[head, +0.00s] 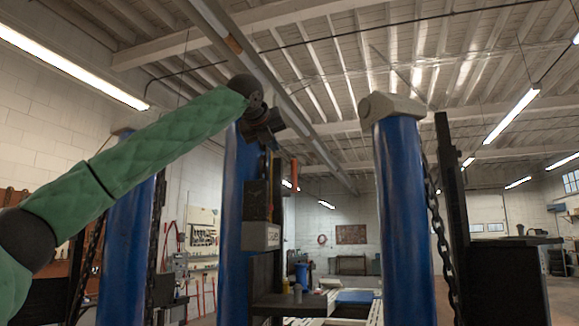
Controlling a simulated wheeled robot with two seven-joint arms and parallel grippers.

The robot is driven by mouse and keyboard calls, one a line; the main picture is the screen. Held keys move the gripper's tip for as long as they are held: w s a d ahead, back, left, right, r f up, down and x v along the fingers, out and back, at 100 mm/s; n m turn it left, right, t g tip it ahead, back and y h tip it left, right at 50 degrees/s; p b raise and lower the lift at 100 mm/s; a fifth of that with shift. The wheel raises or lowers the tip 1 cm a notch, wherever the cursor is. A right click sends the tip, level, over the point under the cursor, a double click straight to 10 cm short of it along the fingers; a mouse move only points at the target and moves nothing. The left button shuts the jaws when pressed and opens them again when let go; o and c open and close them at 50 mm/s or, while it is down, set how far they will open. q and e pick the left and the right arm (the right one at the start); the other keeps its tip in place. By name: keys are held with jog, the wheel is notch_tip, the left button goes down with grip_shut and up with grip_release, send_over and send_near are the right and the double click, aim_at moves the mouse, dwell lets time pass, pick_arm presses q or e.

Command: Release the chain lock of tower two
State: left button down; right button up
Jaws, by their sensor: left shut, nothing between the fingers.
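Three blue towers stand ahead: a left one (126,240), a middle one (233,215) and a right one (404,210) with a pale cap. No number is readable on them, so I cannot tell which is tower two. Dark chains hang beside the left tower (158,220) and the right tower (437,225). The middle tower carries a dark box (257,201) above a grey labelled block (260,237). My left gripper (272,138), at the end of the green-sleeved arm, is shut and empty by the middle tower's top, above the dark box. Contact there is unclear. My right gripper is out of view.
A thin red upright (294,185) stands right of the middle tower. A dark post (452,190) and a dark cabinet (508,280) stand right of the right tower. A dark shelf (287,303) holds small cans. Open air lies between the middle and right towers.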

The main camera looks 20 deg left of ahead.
aim_at(293, 170)
pick_arm(q)
jog(key=m, duration=0.4)
jog(key=shift+d+r, duration=0.15)
jog(key=shift+d, duration=0.05)
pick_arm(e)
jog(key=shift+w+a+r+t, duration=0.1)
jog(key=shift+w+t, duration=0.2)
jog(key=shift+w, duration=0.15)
